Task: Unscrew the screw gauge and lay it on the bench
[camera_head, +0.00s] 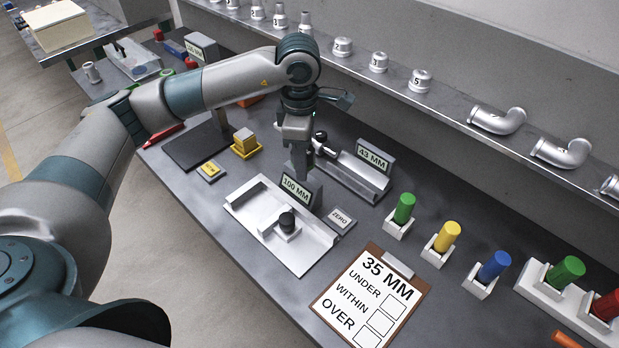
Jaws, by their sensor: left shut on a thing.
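My left gripper (300,168) points down over the middle of the bench (215,222), behind the 100 MM display (296,190) and left of the 43 MM display (371,158). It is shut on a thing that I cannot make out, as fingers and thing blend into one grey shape. I cannot pick out the screw gauge for certain. A measuring tray with a black knob (287,221) stands in front of the gripper. A second tray (352,178) lies just right of it, partly hidden. My right gripper is not in view.
Green (404,208), yellow (447,236) and blue (494,265) cylinders stand in white holders at right. A clipboard (338,304) marked 35 MM lies at the front. A shelf (450,112) with castings runs behind.

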